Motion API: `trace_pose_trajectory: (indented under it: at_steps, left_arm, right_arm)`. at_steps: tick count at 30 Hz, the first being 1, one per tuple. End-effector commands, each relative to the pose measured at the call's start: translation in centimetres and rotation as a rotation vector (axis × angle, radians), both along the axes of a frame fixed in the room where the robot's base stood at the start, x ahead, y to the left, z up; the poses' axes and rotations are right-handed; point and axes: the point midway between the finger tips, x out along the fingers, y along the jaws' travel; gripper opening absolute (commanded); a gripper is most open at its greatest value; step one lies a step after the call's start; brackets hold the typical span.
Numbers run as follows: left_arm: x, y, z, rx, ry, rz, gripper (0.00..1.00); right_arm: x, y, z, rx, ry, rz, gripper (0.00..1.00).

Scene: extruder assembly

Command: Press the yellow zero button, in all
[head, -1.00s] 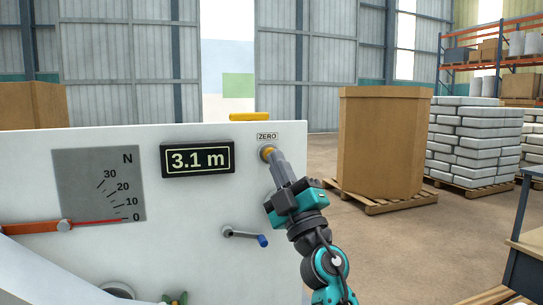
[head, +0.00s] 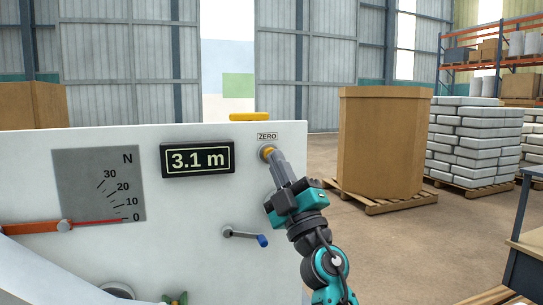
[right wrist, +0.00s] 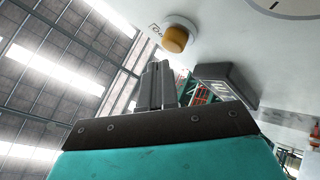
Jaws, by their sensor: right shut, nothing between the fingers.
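The yellow zero button (head: 267,152) sits on the white panel (head: 215,245) under a "ZERO" label (head: 267,136). It also shows in the right wrist view (right wrist: 174,39), standing out from its round base. My right gripper (head: 276,160) is shut and empty, with its fingertips at the button in the head view. In the right wrist view its fingers (right wrist: 157,75) point toward the button's edge; I cannot tell whether they touch it. The display (head: 198,160) reads 3.1 m. My left gripper is not in view.
A dial (head: 98,185) with a red needle near 0 is at the panel's left. A blue-handled crank (head: 245,236) sticks out below the button. A yellow part (head: 250,117) lies along the panel's top edge. A large carton (head: 382,142) stands behind, to the right.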

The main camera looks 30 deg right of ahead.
Motion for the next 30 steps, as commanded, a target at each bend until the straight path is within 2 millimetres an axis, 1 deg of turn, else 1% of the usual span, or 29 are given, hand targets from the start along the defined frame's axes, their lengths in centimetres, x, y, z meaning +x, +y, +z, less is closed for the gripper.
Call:
trace_pose_trajectory:
  at_steps: [8, 16, 30]
  left_arm:
    - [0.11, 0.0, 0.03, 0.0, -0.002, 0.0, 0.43]
    - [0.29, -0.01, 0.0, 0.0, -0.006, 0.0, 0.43]
    - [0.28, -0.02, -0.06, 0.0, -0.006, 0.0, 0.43]
  right_arm:
    - [0.08, -0.02, 0.0, 0.0, 0.0, 0.0, 0.0]
    - [0.84, -0.2, -0.02, -0.001, 0.0, -0.001, 0.0]
    - [0.95, -0.23, 0.0, -0.001, 0.0, -0.001, 0.0]
